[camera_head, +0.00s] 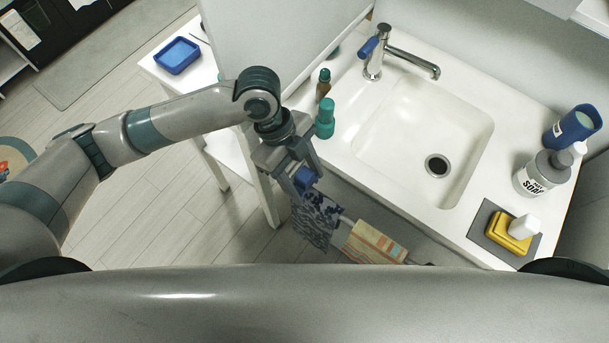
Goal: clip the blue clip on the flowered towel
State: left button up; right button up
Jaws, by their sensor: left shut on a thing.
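My left gripper (304,186) reaches in over the front left corner of the sink counter and points down. It is shut on the blue clip (306,178), of which only a small part shows between the fingers. The flowered towel (316,222), dark blue and white, hangs on a rail in front of the counter, just below the gripper. The clip is at or just above the towel's top edge in the picture; I cannot tell whether it touches the towel. My right gripper is not in view.
A striped towel (374,243) hangs on the rail right of the flowered one. Teal bottle (325,118) and brown bottle (323,84) stand on the counter close to my gripper. The sink (425,140) lies to the right. A white side table (158,66) stands left.

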pick_arm(q)
jog(key=shift+s+a+f+b, duration=0.15)
jog(key=shift+f+b, duration=0.2)
jog(key=shift+f, duration=0.35)
jog(key=shift+s+a+f+b, duration=0.15)
jog(key=shift+f+b, duration=0.2)
jog(key=shift+f, duration=0.35)
jog(key=shift+d+r, duration=0.1)
jog(key=shift+w+d+r+p, duration=0.15)
jog(key=shift+r+p, duration=0.2)
jog(key=shift+p, duration=0.2)
jog(key=shift+w+d+r+p, duration=0.1)
jog(key=shift+w+r+p, duration=0.05)
jog(key=shift+r+p, duration=1.4)
jog(key=shift+p, duration=0.2)
jog(key=shift+f, duration=0.25)
jog(key=shift+f+b, duration=0.7)
jog(key=shift+f, duration=0.9)
jog(key=o, duration=1.2)
jog(key=shift+o, duration=0.2)
